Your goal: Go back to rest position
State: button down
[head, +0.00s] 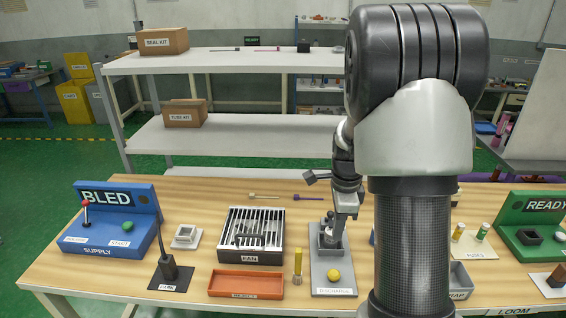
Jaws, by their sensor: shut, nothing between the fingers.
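My gripper (329,222) is small in the head view and points down over the grey discharge station (320,284) on the wooden bench. It is shut, with nothing seen between its fingers. The fingertips are at or just above the station's square grey holder; whether they touch it cannot be told. A yellow ball-shaped knob (333,275) sits in front of the holder. My arm fills the right middle of the view and hides part of the bench behind it.
Left of my gripper are a slotted rack (279,262), an orange tray (245,284), a yellow column (298,262) and a black upright post (168,268). The blue BLED station (108,240) is far left, the green READY station (530,228) far right. White shelves (230,62) stand behind.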

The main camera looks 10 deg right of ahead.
jog(key=s+a+r+n+t+p, duration=0.1)
jog(key=s+a+r+n+p, duration=0.1)
jog(key=s+a+r+n, duration=0.45)
jog(key=s+a+r+n+t+p, duration=0.1)
jog(key=r+n+p, duration=0.15)
jog(key=r, duration=0.65)
jog(key=s+a+r+n+t+p, duration=0.1)
jog(key=s+a+r+n, duration=0.3)
jog(key=r, duration=0.3)
jog(key=s+a+r+n+t+p, duration=0.2)
jog(key=s+r+n, duration=0.2)
jog(key=s+n, duration=0.3)
jog(key=shift+s+r+n, duration=0.2)
jog(key=shift+r+n, duration=0.15)
jog(key=shift+n, duration=0.25)
